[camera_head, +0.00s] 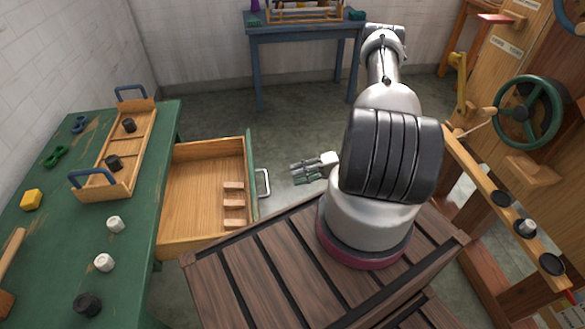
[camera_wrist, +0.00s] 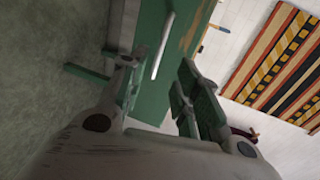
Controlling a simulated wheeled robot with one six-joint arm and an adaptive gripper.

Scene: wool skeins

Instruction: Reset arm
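My gripper (camera_head: 296,173) hangs over the floor to the right of the open drawer's handle. Its fingers point left in the head view. In the wrist view my gripper (camera_wrist: 157,82) shows two fingers spread apart, with nothing between them. The open wooden drawer (camera_head: 190,195) juts from the green workbench (camera_head: 140,235), and its green front (camera_head: 251,180) carries a pale metal handle (camera_head: 264,182). A pale bar, apparently this handle (camera_wrist: 163,46), shows beyond the fingers in the wrist view. My gripper appears apart from it.
A wooden tray (camera_head: 136,148) with blue handles and black spools stands on the workbench. White spools (camera_head: 115,224), a black spool (camera_head: 88,304) and a yellow block (camera_head: 31,200) lie nearby. A blue table (camera_head: 300,28) stands behind; a green handwheel (camera_head: 527,110) is at right.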

